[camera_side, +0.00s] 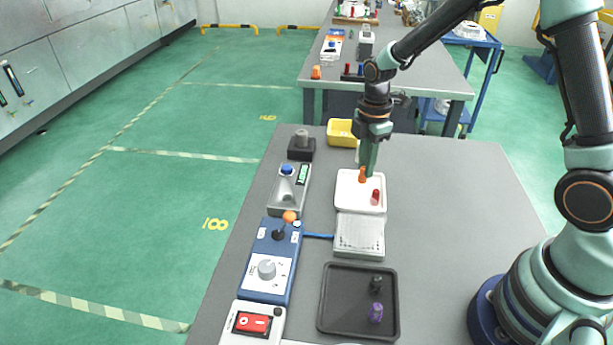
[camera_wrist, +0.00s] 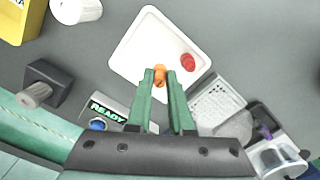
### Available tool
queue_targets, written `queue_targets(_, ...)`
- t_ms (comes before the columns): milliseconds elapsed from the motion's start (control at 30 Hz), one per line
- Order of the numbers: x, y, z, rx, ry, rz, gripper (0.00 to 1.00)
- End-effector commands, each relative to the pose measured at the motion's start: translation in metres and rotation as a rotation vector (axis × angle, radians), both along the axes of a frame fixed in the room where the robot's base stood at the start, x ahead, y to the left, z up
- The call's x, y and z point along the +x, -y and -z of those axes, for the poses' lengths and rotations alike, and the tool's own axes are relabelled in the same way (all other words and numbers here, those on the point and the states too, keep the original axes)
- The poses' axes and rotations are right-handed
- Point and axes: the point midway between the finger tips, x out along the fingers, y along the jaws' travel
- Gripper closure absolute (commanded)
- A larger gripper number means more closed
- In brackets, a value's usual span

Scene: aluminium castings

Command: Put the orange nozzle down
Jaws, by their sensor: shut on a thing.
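The orange nozzle (camera_side: 362,175) is at the tips of my gripper (camera_side: 368,168), over the white tray (camera_side: 347,200) in the side view. In the wrist view my gripper (camera_wrist: 160,75) has its two green fingers closed on the orange nozzle (camera_wrist: 159,78), above the white tray (camera_wrist: 130,52). I cannot tell whether the nozzle touches the tray floor. A red nozzle (camera_side: 375,197) lies in the same tray, beside the orange one; it also shows in the wrist view (camera_wrist: 188,62).
A dark tray (camera_side: 335,325) at the front holds a black piece (camera_side: 376,283) and a purple piece (camera_side: 375,312). A grey perforated block (camera_side: 360,234) adjoins the white tray. A yellow bin (camera_side: 341,132) stands behind. Control boxes line the left edge; the table's right side is clear.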

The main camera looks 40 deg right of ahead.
Motion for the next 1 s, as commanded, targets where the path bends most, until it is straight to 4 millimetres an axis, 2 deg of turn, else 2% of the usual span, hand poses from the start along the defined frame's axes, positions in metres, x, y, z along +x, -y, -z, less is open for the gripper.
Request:
queue_targets(100, -0.001, 0.000, 0.018, 0.000, -0.005, 0.000, 1.00)
queue_targets(233, -0.001, 0.000, 0.032, 0.001, -0.003, 0.000, 1.00)
queue_targets(667, 0.000, 0.000, 0.037, 0.000, 0.000, 0.000, 1.00)
queue_targets(700, 0.000, 0.000, 0.036, 0.000, 0.000, 0.000, 0.65)
queue_targets(733, 0.000, 0.000, 0.036, 0.000, 0.000, 0.000, 0.54)
queue_targets(767, 0.000, 0.000, 0.036, 0.000, 0.000, 0.000, 0.51)
queue_targets(1000, 0.000, 0.000, 0.036, 0.000, 0.000, 0.000, 0.51)
